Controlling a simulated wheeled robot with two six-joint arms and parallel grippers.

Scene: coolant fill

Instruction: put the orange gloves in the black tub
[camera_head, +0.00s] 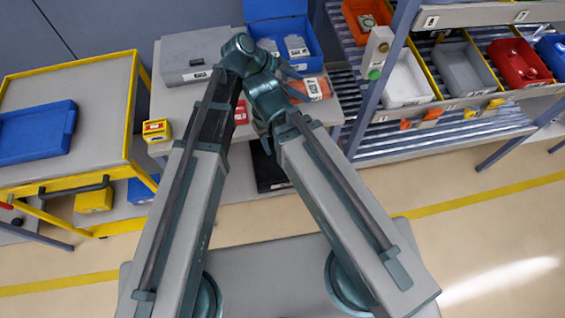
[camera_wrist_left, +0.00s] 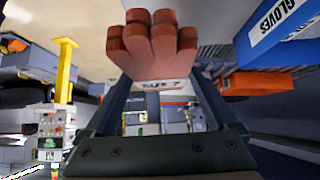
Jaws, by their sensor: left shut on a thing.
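The orange gloves (camera_head: 315,88) show beside my arms at the right end of the grey table in the camera_head view. In the left wrist view the orange gloves (camera_wrist_left: 152,45) stand up between my fingers, with a white label at their lower part. My left gripper (camera_head: 297,88) is shut on them; its fingers are partly hidden by the arm. A black tub (camera_head: 272,172) sits low under the table, partly covered by my arms. My right gripper cannot be made out behind the arm links.
A blue bin (camera_head: 285,32) with grey items stands at the table's back, by a grey case (camera_head: 195,55). A yellow box (camera_head: 157,131) is at the table's left edge. A rack with a red bin (camera_head: 520,63) is right; a yellow-framed cart (camera_head: 90,95) is left.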

